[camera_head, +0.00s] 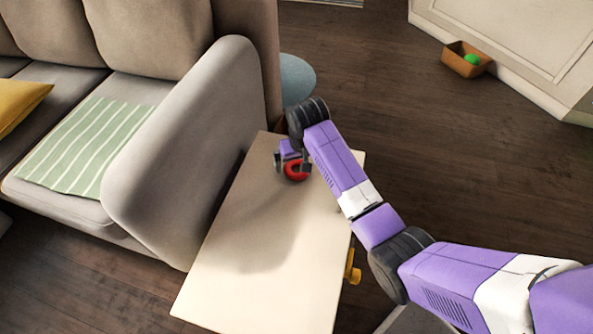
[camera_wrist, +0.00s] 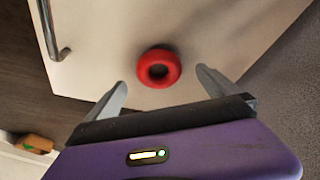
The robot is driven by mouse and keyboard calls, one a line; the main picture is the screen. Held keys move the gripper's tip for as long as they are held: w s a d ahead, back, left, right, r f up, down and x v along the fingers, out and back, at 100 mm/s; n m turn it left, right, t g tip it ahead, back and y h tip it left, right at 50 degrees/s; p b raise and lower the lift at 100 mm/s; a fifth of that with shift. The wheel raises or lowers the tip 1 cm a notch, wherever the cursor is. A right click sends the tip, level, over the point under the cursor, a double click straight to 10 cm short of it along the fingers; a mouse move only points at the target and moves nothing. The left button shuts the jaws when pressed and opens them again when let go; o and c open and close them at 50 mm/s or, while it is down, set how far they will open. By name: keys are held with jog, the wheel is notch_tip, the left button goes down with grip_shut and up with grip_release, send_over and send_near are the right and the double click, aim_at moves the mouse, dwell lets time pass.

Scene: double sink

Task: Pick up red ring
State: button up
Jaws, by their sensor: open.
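The red ring (camera_head: 297,171) lies on the pale tabletop (camera_head: 262,255), near its far end. In the wrist view the red ring (camera_wrist: 159,68) shows whole, with its dark hole facing the camera. My gripper (camera_head: 292,164) is over the far part of the table, close to the ring, and partly covers it in the head view. In the wrist view my gripper (camera_wrist: 162,82) has its two grey fingers spread apart, with the ring between and just beyond their tips. Nothing is held. The exact height of the fingers above the table is hard to tell.
A grey sofa (camera_head: 180,150) stands along the table's left side, its armrest rising close to it. A round blue-grey stool (camera_head: 297,80) is behind the table. A brown box with a green ball (camera_head: 471,60) sits on the floor at the far right. Dark wood floor is open on the right.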

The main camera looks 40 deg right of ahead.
aim_at(296, 170)
jog(key=b+x, duration=0.2)
jog(key=x, duration=0.2)
jog(key=shift+d, duration=0.1)
jog(key=c, duration=1.4)
jog(key=shift+r, duration=0.15)
jog(key=shift+c, duration=0.2)
